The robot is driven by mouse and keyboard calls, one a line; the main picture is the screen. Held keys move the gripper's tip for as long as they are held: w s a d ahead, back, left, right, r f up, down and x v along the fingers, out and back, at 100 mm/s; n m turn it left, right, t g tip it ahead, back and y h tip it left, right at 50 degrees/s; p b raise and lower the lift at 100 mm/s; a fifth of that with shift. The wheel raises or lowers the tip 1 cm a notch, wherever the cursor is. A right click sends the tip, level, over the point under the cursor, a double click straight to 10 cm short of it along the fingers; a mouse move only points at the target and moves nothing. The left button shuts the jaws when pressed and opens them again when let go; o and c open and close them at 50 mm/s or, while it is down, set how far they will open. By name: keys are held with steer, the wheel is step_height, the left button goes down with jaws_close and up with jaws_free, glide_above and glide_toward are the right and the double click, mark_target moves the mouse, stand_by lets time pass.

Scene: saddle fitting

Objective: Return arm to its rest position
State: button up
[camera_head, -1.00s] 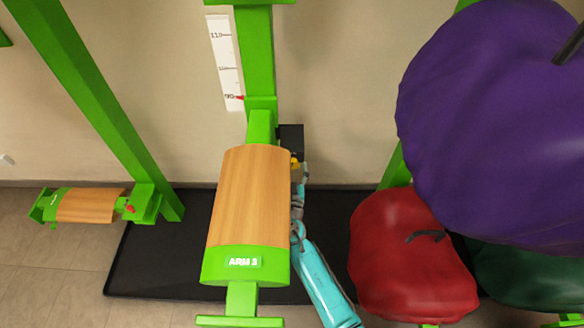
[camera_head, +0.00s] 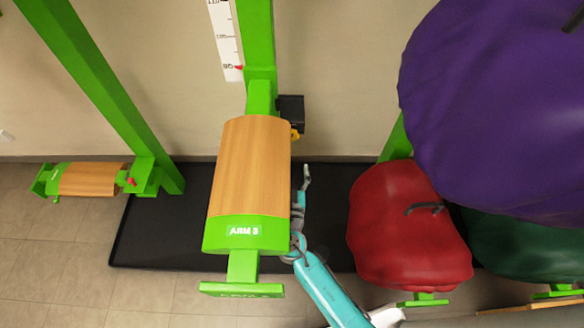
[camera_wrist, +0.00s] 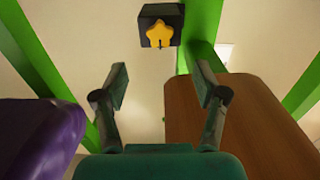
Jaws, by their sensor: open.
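My gripper (camera_wrist: 160,100) is open in the wrist view, with nothing between its two fingers. In the head view my teal arm comes up from the bottom, and my gripper (camera_head: 303,185) is at its upper end, just right of the wooden saddle arm labelled ARM 3 (camera_head: 250,165). The near finger parts are partly hidden by that saddle arm. In the wrist view the brown saddle arm (camera_wrist: 235,125) is to the right of the fingers. A black box (camera_wrist: 155,25) with a yellow star-shaped knob (camera_wrist: 162,33) is ahead of the fingers, apart from them.
A purple cover (camera_head: 490,110), a red cover (camera_head: 405,225) and a dark green cover (camera_head: 520,250) crowd the right side. A second, lower wooden arm (camera_head: 92,179) is at the left. Green posts (camera_head: 95,85) stand by the wall. A black mat (camera_head: 165,230) lies on the floor.

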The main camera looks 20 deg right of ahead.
stand_by(0.3)
steer(key=s+d+f+n+g+y, duration=0.2)
steer(key=s+f, duration=0.1)
steer(key=s, duration=0.8)
steer(key=s+d+f+n+g+y, duration=0.1)
steer(key=s+d+f+n+y, duration=0.2)
steer(key=s, duration=0.9)
steer(key=s+r+m, duration=0.1)
steer(key=s+r, duration=1.6)
steer(key=s, duration=0.1)
steer(key=shift+s+a+r+t+y, duration=0.25)
steer(key=shift+a+r+t+y, duration=0.05)
steer(key=shift+a, duration=0.15)
